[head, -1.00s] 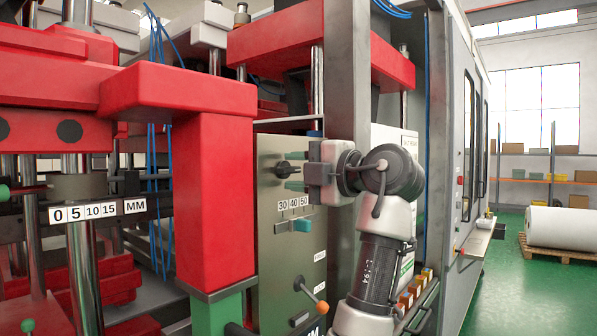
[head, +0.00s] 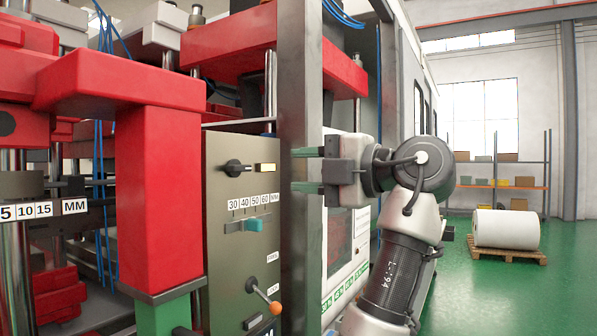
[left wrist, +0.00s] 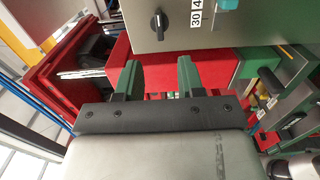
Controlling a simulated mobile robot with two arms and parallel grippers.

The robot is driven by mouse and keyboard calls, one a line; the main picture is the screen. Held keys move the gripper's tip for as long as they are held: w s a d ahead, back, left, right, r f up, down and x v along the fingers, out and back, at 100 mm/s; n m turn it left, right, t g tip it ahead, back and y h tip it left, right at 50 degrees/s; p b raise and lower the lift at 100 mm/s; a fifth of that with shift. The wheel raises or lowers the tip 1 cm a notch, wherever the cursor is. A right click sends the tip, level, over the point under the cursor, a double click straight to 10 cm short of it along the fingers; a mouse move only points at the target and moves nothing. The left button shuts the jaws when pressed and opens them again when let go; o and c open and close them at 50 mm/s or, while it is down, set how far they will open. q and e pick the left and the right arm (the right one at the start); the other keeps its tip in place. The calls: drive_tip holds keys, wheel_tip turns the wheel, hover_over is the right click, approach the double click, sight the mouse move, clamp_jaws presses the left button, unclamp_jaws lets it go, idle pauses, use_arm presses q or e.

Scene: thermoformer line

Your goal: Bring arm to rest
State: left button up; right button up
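My left gripper (head: 298,169) is in front of the grey post at the right edge of the control panel (head: 222,207). Its two green-tipped fingers point left and stand apart with nothing between them. The left wrist view shows the same open fingers (left wrist: 158,64) below the panel face (left wrist: 180,35). A black rotary knob (head: 237,168) is left of the fingertips, clear of them. It also shows in the left wrist view (left wrist: 158,20). My left arm is bent and comes up from the lower right. My right gripper is not in view.
The panel has a teal slider (head: 254,224) and an orange-tipped lever (head: 275,307). A red machine frame (head: 160,190) stands to the left. A white roll (head: 506,229) lies on a pallet at right, with shelving (head: 500,172) behind. The green floor there is clear.

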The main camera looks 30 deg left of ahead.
use_arm(q)
drive_tip(key=shift+w, duration=0.1)
drive_tip(key=w+f+m+t+h, duration=0.1)
drive_tip(key=w+f+m+t, duration=0.3)
drive_tip(key=w+f+m, duration=0.65)
drive_tip(key=w+f+m+t+h, duration=0.25)
drive_tip(key=w+f+m, duration=0.4)
drive_tip(key=f, duration=0.75)
wheel_tip(320, 180, down, 37)
drive_tip(key=m+t+h, duration=0.1)
drive_tip(key=m+h, duration=0.6)
drive_tip(key=m, duration=0.5)
drive_tip(key=s+f+m+g+h, duration=0.2)
drive_tip(key=s+f+m, duration=0.1)
drive_tip(key=s+f, duration=1.05)
drive_tip(key=s+f+m+g+h, duration=0.25)
drive_tip(key=s+f, duration=0.75)
drive_tip(key=f, duration=0.7)
drive_tip(key=s+f+m+g+h, duration=0.1)
drive_tip(key=s+f, duration=0.3)
drive_tip(key=s, duration=0.8)
drive_tip(key=s+a+f+m+g+h, duration=0.1)
drive_tip(key=s+f, duration=0.4)
drive_tip(key=s, duration=0.8)
drive_tip(key=s+a+f+m+g+h, duration=0.1)
drive_tip(key=s+f, duration=0.3)
drive_tip(key=s, duration=0.8)
drive_tip(key=shift+s+f, duration=0.2)
drive_tip(key=shift+s, duration=0.15)
